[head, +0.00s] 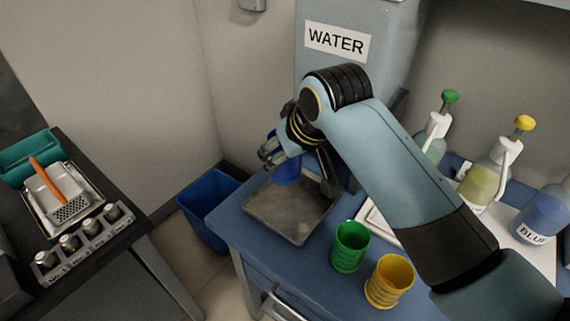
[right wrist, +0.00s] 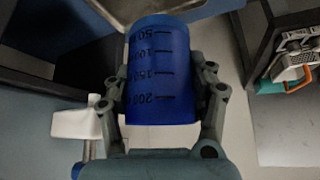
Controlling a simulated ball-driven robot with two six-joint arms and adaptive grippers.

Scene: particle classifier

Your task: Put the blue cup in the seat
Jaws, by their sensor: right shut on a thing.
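The blue cup (head: 288,173) is held in my right gripper (head: 280,155) above the grey tray (head: 262,222), in front of the water dispenser (head: 385,42). In the right wrist view the blue cup (right wrist: 160,75) fills the middle, with volume marks on its side. The fingers of my right gripper (right wrist: 160,95) close on it from both sides. My left gripper is out of view. I cannot tell which part is the seat; the grey tray lies below the cup.
A green cup (head: 350,246) and a yellow cup (head: 389,281) stand on the blue table (head: 248,238), right of the tray. Several bottles, one a blue bottle (head: 541,213), stand at the right. A blue bin (head: 205,220) is on the floor. A dark bench (head: 100,240) stands at the left.

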